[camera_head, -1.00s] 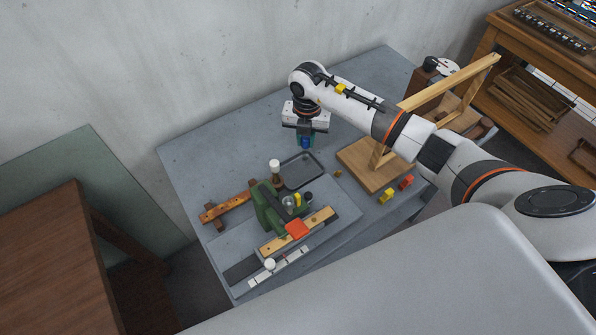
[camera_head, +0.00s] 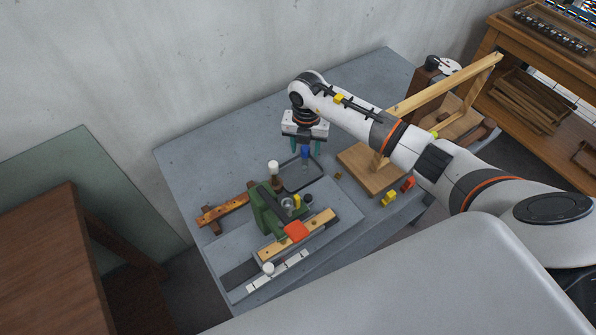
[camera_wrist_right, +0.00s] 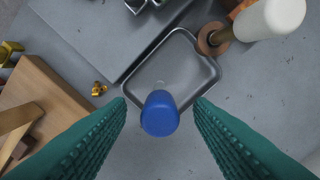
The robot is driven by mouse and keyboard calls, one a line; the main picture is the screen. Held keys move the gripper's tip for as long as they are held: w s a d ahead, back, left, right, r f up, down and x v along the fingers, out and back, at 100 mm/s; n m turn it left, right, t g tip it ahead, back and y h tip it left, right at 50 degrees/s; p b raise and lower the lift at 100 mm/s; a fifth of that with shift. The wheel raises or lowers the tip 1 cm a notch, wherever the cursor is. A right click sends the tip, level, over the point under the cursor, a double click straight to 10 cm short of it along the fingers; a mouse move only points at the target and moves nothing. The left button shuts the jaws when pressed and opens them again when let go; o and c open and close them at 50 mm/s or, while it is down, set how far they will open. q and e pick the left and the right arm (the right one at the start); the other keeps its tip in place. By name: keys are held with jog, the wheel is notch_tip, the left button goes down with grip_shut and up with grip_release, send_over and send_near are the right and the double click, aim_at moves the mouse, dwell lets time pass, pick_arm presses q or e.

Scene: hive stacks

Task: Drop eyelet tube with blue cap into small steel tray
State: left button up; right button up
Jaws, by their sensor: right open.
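The eyelet tube with blue cap (camera_head: 305,152) is between the spread fingers of my right gripper (camera_head: 306,149). In the right wrist view the blue cap (camera_wrist_right: 160,115) faces the camera, with a gap to each green finger of the gripper (camera_wrist_right: 160,112). The clear tube below the cap overlaps the near edge of the small steel tray (camera_wrist_right: 193,45). I cannot tell whether the tube touches the tray. My right gripper is open. My left gripper is out of view.
A white-topped bottle (camera_head: 273,168) stands close beside the tray. A green device (camera_head: 266,208) sits on the grey mat at the front. A wooden stand (camera_head: 366,172) is right of the tray, with yellow and red pieces near it. The table's back left is clear.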

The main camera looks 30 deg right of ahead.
notch_tip(320, 180, up, 12)
jog(key=b, duration=0.2)
dwell(0.5)
